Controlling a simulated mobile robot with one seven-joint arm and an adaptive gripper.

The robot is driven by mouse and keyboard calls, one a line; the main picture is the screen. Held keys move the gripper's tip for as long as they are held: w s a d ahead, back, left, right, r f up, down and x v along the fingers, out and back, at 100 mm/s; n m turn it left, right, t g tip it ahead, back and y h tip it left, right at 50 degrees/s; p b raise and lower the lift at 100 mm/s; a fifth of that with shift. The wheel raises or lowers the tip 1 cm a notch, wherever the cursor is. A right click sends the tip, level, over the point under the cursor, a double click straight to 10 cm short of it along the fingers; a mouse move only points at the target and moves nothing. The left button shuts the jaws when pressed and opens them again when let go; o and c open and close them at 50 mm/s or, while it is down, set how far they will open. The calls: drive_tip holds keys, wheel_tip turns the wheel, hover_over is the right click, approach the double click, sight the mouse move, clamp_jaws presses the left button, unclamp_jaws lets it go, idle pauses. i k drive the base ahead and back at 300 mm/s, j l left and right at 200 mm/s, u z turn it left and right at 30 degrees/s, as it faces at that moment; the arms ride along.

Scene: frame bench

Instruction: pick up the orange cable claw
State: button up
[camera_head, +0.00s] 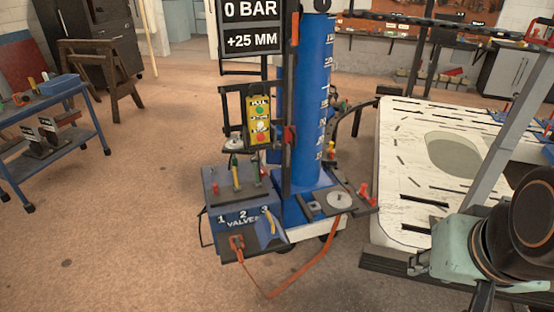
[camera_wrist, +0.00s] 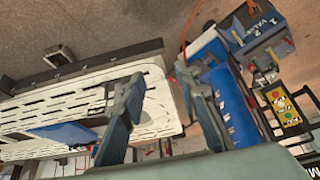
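A small orange clamp-like piece (camera_head: 237,243), which looks like the orange cable claw, lies on the sloping front tray of the blue valve box (camera_head: 225,190). An orange cable (camera_head: 305,270) runs from the cart down to the floor and back towards the tray. The cable also shows as a thin line in the wrist view (camera_wrist: 188,40); I cannot make out the claw clearly there. My gripper (camera_wrist: 160,78) is open, with its two fingers wide apart and nothing between them. It is well away from the claw. In the head view my arm fills the lower right.
The valve box sits on a cart with a tall blue cylinder (camera_head: 308,110) and a yellow button box (camera_head: 259,119). A white slotted bench (camera_head: 405,165) stands to the right. A blue trolley (camera_head: 50,135) stands at the left. The floor in front of the cart is clear except for the cable.

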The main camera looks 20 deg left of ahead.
sight(238, 246)
drive_tip(key=u, duration=1.3)
